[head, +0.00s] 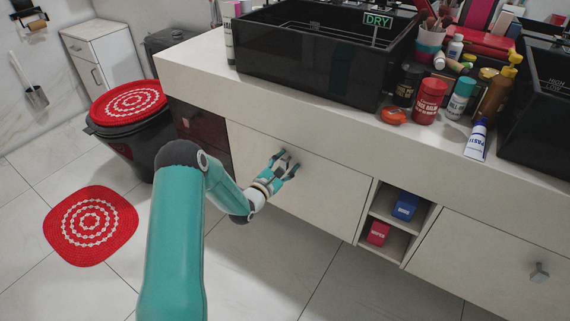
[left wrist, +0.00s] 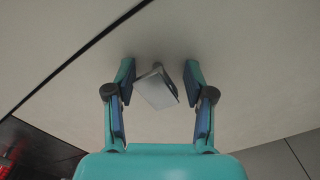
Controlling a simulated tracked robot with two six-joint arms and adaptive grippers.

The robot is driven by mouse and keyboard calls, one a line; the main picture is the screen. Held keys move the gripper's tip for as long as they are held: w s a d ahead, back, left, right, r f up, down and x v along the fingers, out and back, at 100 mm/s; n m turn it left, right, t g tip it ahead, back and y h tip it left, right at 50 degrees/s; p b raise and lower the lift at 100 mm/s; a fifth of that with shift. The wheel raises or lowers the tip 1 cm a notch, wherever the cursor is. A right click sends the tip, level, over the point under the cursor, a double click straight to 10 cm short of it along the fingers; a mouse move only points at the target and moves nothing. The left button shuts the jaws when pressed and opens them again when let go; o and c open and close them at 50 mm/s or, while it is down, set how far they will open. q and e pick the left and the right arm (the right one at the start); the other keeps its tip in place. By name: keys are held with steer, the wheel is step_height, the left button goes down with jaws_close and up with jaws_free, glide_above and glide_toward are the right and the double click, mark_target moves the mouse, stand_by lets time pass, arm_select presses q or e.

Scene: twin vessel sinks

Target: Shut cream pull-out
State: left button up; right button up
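The cream pull-out (head: 325,193) is a pale flat front under the counter, with a small metal knob. I cannot tell whether it stands slightly out or is flush. My left gripper (head: 284,165) is at its upper middle part, with the fingers spread. In the left wrist view, the grey metal knob (left wrist: 157,92) sits between the two open fingertips (left wrist: 160,75), with a gap on each side. The cream front (left wrist: 240,60) fills most of that view. My right gripper is in neither view.
A second cream front (head: 480,265) with a knob (head: 539,272) is at right. Between the fronts, an open cubby (head: 386,213) holds blue and red boxes. Bottles crowd the counter (head: 300,105) beside a black sink (head: 310,65). A bin (head: 140,148) stands left.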

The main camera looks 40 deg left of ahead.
arm_select(q)
steer(key=shift+s, duration=0.1)
steer(key=s+d, duration=0.1)
steer(key=s, duration=1)
steer(key=shift+s+d, duration=0.35)
steer(key=shift+s, duration=0.05)
